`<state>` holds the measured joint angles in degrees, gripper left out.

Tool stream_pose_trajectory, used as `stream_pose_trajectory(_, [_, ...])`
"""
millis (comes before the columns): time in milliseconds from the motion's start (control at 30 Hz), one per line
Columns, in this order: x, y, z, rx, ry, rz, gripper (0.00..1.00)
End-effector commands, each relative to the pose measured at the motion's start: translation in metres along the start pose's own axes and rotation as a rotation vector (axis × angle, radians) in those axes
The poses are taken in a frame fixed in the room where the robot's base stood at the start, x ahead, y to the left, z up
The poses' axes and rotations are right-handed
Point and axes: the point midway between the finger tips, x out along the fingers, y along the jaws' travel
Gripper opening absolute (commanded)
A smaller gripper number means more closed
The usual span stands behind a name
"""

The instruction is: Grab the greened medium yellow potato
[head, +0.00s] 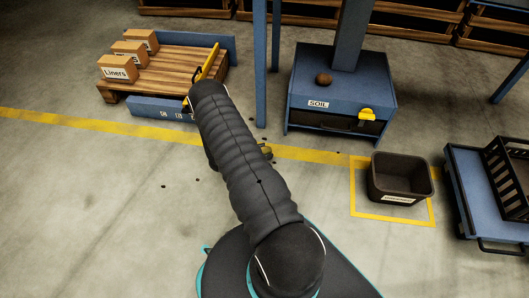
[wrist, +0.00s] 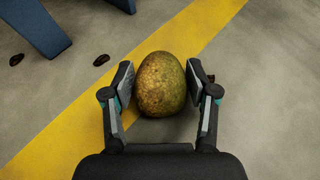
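A yellow-brown potato with a greenish tint (wrist: 161,84) lies on the floor over the edge of the yellow line in the wrist view. My gripper (wrist: 160,83) is open, with one finger on each side of the potato. Small gaps seem to show between the pads and the potato, so I cannot tell that either pad touches it. In the head view my arm hides most of this spot; a small yellowish bit (head: 267,151) shows just right of the arm.
A blue SOIL box (head: 318,104) with a brown potato (head: 323,80) on top stands behind. A dark bin (head: 402,178) sits in a yellow floor square at right, beside a blue cart (head: 470,190). A pallet (head: 165,72) with cartons is at left. Small dark clods dot the floor.

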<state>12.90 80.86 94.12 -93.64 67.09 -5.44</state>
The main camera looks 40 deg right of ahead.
Motion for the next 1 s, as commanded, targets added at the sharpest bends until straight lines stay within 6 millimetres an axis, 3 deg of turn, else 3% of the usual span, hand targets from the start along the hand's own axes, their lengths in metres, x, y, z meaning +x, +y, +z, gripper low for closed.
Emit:
stream_pose_trajectory(33, [0.000,0.000,0.000,0.000,0.000,0.000,0.37])
stream_pose_trajectory(133, [0.000,0.000,0.000,0.000,0.000,0.000,0.14])
stream_pose_trajectory(567, [-0.004,0.001,0.008,0.001,0.000,0.000,0.14])
stream_pose_trajectory(800, [-0.019,0.001,0.044,0.003,-0.001,0.001,0.14])
stream_pose_trajectory(1000, [-0.008,-0.045,0.075,-0.002,0.000,-0.004,0.14])
